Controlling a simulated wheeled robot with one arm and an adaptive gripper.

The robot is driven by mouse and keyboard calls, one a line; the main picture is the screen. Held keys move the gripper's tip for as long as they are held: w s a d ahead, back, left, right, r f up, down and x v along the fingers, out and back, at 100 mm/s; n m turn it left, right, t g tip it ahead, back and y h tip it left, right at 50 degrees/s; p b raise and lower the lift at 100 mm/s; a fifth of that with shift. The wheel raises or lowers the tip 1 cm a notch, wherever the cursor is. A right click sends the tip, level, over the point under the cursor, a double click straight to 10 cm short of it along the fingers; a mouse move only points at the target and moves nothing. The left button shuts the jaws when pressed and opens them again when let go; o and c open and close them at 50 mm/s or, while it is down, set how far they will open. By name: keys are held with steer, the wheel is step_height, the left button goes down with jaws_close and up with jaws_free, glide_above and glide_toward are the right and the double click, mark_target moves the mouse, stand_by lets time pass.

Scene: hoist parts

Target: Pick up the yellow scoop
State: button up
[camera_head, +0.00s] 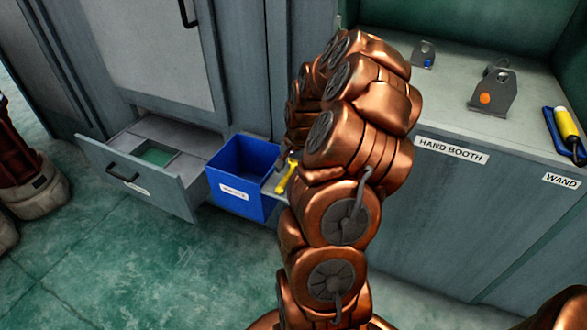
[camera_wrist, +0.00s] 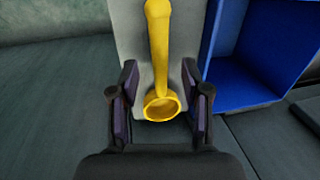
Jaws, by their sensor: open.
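The yellow scoop (camera_wrist: 158,45) lies on a narrow grey ledge (camera_wrist: 126,22) in the wrist view, its handle pointing away and its round bowl near me. My gripper (camera_wrist: 161,100) is open, with one dark finger on each side of the scoop's bowl. I cannot tell whether either finger touches it. In the head view the scoop (camera_head: 287,176) shows in part beside the blue bin, and my copper arm hides the rest of it. My gripper is hidden behind my arm in that view.
A blue bin (camera_head: 238,206) with a white label stands just beside the scoop. An open drawer (camera_head: 166,190) juts out left of the bin. A counter (camera_head: 452,128) on the right bears grey brackets (camera_head: 494,92) and a yellow-and-blue wand (camera_head: 563,130). The green floor in front is clear.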

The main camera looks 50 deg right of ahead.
mark_target(289, 174)
steer(key=shift+w+a+f, duration=0.1)
steer(key=shift+w+f, duration=0.05)
steer(key=shift+f, duration=0.5)
steer(key=shift+w+a+f, duration=0.1)
steer(key=shift+f, duration=0.5)
steer(key=shift+d, duration=0.1)
jaws_close()
